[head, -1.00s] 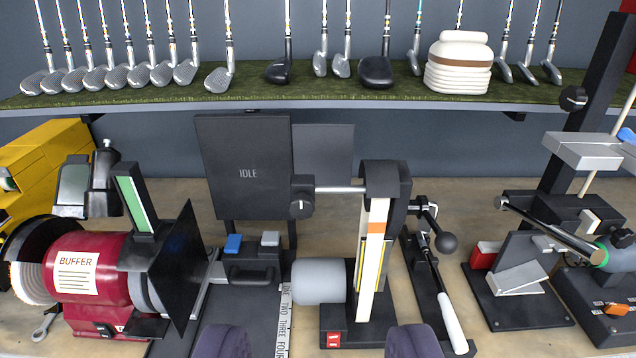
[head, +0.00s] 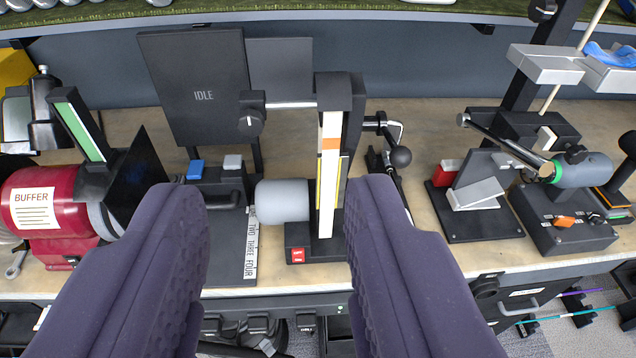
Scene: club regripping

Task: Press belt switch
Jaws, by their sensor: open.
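The belt machine (head: 331,175) stands near the middle of the bench, with an upright pale belt (head: 326,200) bearing an orange band. Its red switch (head: 298,255) sits low on the front of its dark base, near the bench's front edge. A grey cylindrical drum (head: 283,200) is at its left. My gripper (head: 270,195) is open, with two purple padded fingers reaching up from the bottom of the view. The switch shows in the gap between the fingers, nearer the right one. I see no contact with it. The right finger covers part of the machine's right side.
A dark screen reading IDLE (head: 203,95) stands behind. The red buffer (head: 45,205) is at left, partly behind the left finger. A clamp stand (head: 560,215) stands farther right. Drawers are below the bench edge.

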